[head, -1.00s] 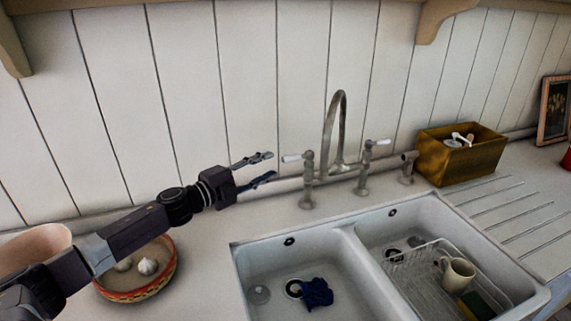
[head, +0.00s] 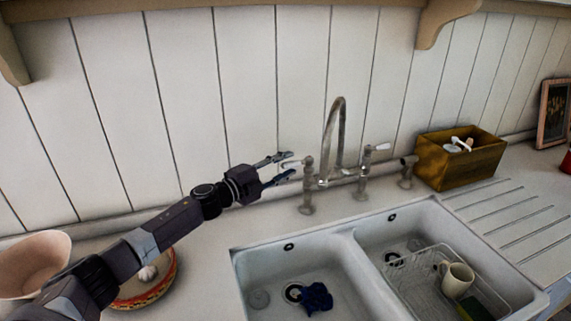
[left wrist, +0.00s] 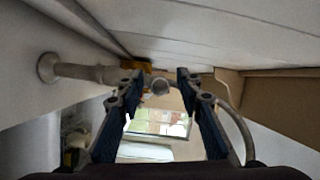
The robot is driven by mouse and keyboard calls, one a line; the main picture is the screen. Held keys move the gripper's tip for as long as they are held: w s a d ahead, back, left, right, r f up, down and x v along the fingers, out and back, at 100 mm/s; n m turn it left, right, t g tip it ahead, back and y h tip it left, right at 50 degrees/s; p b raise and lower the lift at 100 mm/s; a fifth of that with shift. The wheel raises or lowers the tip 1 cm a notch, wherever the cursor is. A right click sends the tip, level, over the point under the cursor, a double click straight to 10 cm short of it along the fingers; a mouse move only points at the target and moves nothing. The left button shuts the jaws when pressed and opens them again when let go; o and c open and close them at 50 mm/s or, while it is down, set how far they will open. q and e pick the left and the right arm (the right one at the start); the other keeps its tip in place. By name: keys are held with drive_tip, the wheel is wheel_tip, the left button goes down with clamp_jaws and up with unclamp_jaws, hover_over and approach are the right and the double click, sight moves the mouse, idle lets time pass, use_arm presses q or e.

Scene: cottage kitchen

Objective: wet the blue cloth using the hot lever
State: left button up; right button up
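The blue cloth (head: 316,297) lies crumpled on the floor of the left sink basin (head: 262,262), beside the drain. The tap (head: 341,128) has a tall curved spout and two white-tipped levers. The left lever (head: 289,164) points left; the right lever (head: 382,147) points right. No hot marking is readable on either. My left gripper (head: 291,165) is open, its fingertips above and below the left lever's white end. In the left wrist view, the lever's round end (left wrist: 160,87) shows between the parted fingers. Contact cannot be told. My right gripper is not in view.
The right basin holds a wire rack with a cream mug (head: 457,279). A wooden box (head: 458,166) stands behind the ribbed drainboard at right. A patterned bowl (head: 150,285) and a pale pink bowl (head: 30,262) sit by my left arm. The plank wall is close behind the tap.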

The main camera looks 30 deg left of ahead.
use_arm(q)
clamp_jaws()
idle(0.3)
drive_tip(key=shift+d, duration=0.1)
